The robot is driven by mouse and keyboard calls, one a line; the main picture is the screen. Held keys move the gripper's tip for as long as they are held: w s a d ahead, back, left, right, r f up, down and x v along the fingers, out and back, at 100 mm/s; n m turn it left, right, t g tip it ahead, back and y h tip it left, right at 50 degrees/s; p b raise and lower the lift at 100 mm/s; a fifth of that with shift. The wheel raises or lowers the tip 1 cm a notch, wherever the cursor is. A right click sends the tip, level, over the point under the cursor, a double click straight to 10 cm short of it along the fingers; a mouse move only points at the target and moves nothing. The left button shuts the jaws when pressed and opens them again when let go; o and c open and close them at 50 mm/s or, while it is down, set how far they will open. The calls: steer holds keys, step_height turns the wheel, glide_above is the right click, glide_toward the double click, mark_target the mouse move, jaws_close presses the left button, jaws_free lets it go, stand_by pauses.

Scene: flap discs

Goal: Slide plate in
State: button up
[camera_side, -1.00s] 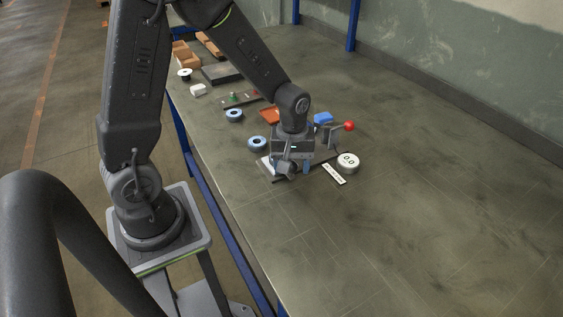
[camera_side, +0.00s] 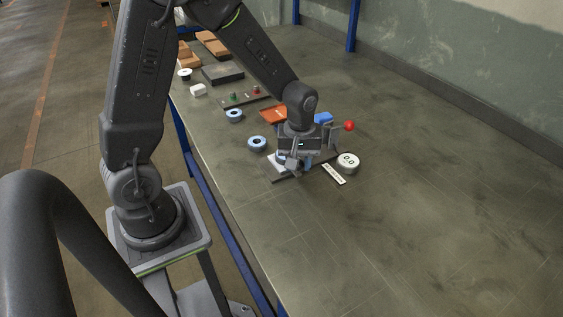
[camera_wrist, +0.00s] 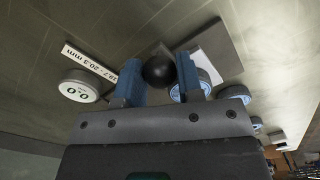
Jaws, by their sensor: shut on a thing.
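My gripper (camera_side: 299,164) is low over a dark fixture base (camera_side: 322,158) on the bench. In the wrist view its two blue fingers (camera_wrist: 159,78) are shut on a black round knob (camera_wrist: 158,66). A pale plate (camera_wrist: 209,50) lies just beyond the fingers over a grey base; its edge also shows left of my gripper in the side view (camera_side: 277,164). How the knob joins the plate is hidden. A lever with a red ball (camera_side: 349,126) stands at the fixture's far right.
A round white gauge reading 0.0 (camera_side: 348,161) and a label strip (camera_side: 333,174) lie right of the fixture. The front bench is clear.

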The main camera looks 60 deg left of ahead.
steer(key=shift+w, duration=3.2)
steer(key=shift+o, duration=1.3)
steer(key=shift+w, duration=0.15)
steer(key=o, duration=0.5)
steer(key=shift+c, duration=0.2)
step_height(320, 180, up, 8)
